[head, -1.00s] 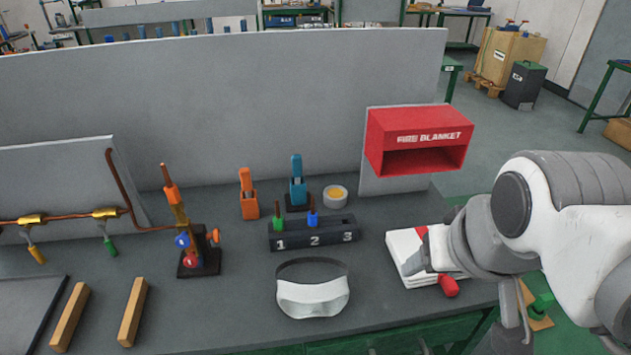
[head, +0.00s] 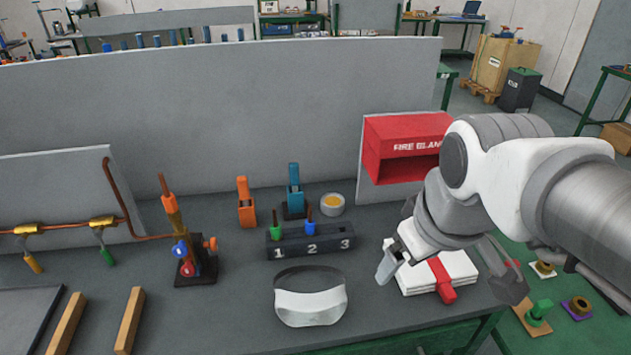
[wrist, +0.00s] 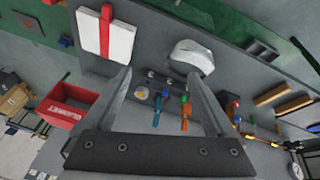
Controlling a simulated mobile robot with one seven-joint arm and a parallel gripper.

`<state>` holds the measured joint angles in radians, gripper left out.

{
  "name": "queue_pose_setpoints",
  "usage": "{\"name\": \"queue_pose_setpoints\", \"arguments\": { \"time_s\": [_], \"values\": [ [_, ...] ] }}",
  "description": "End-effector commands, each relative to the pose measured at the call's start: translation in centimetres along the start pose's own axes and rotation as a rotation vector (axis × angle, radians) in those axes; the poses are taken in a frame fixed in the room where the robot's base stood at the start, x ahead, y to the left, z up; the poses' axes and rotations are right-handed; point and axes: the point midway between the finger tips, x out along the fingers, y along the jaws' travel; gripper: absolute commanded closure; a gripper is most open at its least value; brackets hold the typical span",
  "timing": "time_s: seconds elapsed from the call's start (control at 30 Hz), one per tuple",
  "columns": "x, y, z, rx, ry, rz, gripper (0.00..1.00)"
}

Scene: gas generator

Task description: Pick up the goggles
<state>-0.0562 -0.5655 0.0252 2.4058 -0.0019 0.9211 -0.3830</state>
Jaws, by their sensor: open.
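The goggles (head: 311,305) are white with a dark strap and lie on the grey bench near its front edge, in front of the numbered black block. In the wrist view the goggles (wrist: 192,56) lie beyond the fingertips, right of centre. My gripper (head: 388,262) is to the right of the goggles, above the bench and by the white folded blanket, apart from both. In the wrist view my gripper (wrist: 157,76) has its two fingers spread wide with nothing between them. One finger is partly hidden by my arm in the head view.
The white folded blanket with a red strap (head: 452,274) lies right of the goggles. The numbered block (head: 310,238) with green and blue pieces stands behind them. A red fire blanket box (head: 402,138) is at the back right. Two wooden bars (head: 129,320) lie left, with clear bench between.

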Motion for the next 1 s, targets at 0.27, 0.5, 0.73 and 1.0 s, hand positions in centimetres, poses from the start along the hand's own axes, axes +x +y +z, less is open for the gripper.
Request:
{"name": "queue_pose_setpoints", "arguments": {
  "time_s": [0.27,0.5,0.73,1.0],
  "values": [
    [3.6,-2.2,-4.7,-0.684,-0.118,-0.132,0.1],
    [7.4,-5.0,-7.7,-1.24,-0.154,-0.286,0.1],
    [9.7,-6.8,-8.9,-1.54,-0.147,-0.386,0.1],
    [12.8,-7.6,-8.0,-1.589,-0.146,-0.406,0.1]
  ]
}}
